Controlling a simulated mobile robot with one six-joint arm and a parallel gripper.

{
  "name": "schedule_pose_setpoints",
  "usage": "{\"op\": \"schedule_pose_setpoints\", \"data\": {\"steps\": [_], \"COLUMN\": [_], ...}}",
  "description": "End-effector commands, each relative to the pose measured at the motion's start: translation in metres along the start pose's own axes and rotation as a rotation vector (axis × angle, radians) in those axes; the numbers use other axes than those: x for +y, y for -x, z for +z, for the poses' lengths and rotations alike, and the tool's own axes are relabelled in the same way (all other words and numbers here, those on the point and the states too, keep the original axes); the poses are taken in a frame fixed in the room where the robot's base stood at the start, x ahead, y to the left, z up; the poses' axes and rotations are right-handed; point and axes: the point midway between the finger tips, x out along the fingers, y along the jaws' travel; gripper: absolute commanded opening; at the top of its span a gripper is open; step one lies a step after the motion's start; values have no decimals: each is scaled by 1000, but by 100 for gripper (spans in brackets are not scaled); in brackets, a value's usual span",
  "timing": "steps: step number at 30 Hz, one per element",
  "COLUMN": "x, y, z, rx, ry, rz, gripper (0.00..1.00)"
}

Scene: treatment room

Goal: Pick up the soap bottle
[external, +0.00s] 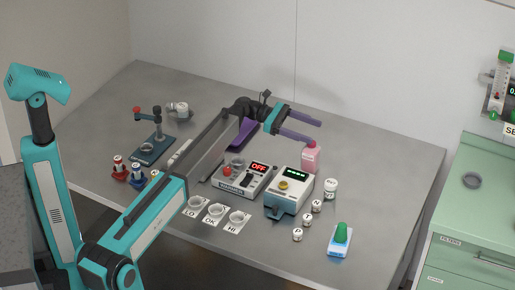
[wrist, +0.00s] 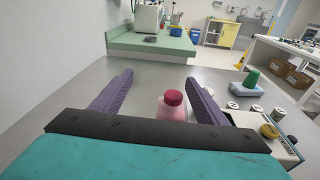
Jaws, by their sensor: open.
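The soap bottle (external: 311,157) is pink with a red cap and stands upright on the grey table, right of the middle in the external view. It also shows in the wrist view (wrist: 172,108), ahead of my gripper and closer to the right finger. My gripper (external: 307,132) is open, with two purple fingers pointing right, and nothing is held between them. In the external view the fingers are near the bottle's top. In the wrist view the bottle's lower part is hidden behind the gripper's dark bar.
A white device with a green display (external: 289,192) stands just left of the bottle. A small white jar (external: 331,186) stands in front of it. A green-topped item on a blue-white base (external: 340,240) is near the front edge. The table behind and right of the bottle is clear.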

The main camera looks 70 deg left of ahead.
Motion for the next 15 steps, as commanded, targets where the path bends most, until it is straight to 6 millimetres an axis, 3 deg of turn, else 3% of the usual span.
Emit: {"op": "schedule_pose_setpoints", "data": {"steps": [1, 3, 6, 10, 15], "x": [-2, -9, -19, -26, -27], "y": [20, 40, 56, 64, 65], "z": [-10, -26, -45, -57, -59], "rx": [25, 70, 124, 160, 165], "ry": [6, 18, 34, 45, 46], "rz": [-7, -29, -61, -81, -84], "gripper": [68, 68, 68, 68, 68]}}
